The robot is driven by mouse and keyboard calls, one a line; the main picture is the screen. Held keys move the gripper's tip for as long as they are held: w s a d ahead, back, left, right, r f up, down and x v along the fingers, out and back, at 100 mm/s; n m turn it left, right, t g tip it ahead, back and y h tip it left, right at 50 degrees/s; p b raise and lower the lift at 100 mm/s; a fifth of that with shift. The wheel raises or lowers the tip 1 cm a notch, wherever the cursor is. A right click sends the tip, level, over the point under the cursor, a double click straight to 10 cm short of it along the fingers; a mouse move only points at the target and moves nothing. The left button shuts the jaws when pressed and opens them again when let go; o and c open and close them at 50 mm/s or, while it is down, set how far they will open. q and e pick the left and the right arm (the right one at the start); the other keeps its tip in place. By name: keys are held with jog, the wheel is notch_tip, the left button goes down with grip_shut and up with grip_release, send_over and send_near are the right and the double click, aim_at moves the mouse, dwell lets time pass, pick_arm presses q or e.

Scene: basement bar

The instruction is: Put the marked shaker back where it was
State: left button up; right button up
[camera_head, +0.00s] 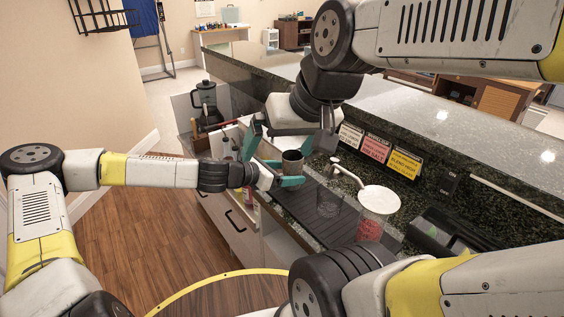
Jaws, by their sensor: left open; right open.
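A small dark grey metal cup (292,160), which looks like a shaker, stands upright near the middle of the counter, and I see no clear mark on it. My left gripper (278,174) is open, with its teal fingers close beside the cup's lower part; I cannot tell whether they touch it. My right gripper (290,142) is open above, pointing down, with its fingers spread to either side of the cup's top. A clear container with red lettering (370,228) stands to the right, under a white disc (378,199).
A clear glass (328,203) stands on the dark ribbed mat (306,212). Small signs in white, pink and yellow (403,163) lean at the back by a faucet (346,172). A blender (205,96) stands at the far left end. A raised granite ledge (420,125) runs behind.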

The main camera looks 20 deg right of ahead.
pick_arm(q)
jog(key=v, duration=0.7)
jog(key=shift+s+a, duration=0.1)
jog(key=s+a+f+m+g+y, duration=0.25)
jog(key=s+a+m+y, duration=0.35)
jog(key=a+m, duration=0.55)
jog(key=s+a+r+m+t+y, duration=0.2)
jog(key=s+a+r+m, duration=0.3)
jog(key=a+r, duration=0.4)
jog(key=s+a+r+m+t+y, duration=0.2)
jog(key=s+a+r+m, duration=0.4)
jog(key=a+r, duration=0.3)
notch_tip(320, 180, up, 4)
jog(key=shift+s+a+f, duration=0.15)
jog(key=shift+s+a, duration=0.2)
jog(key=shift+s, duration=0.1)
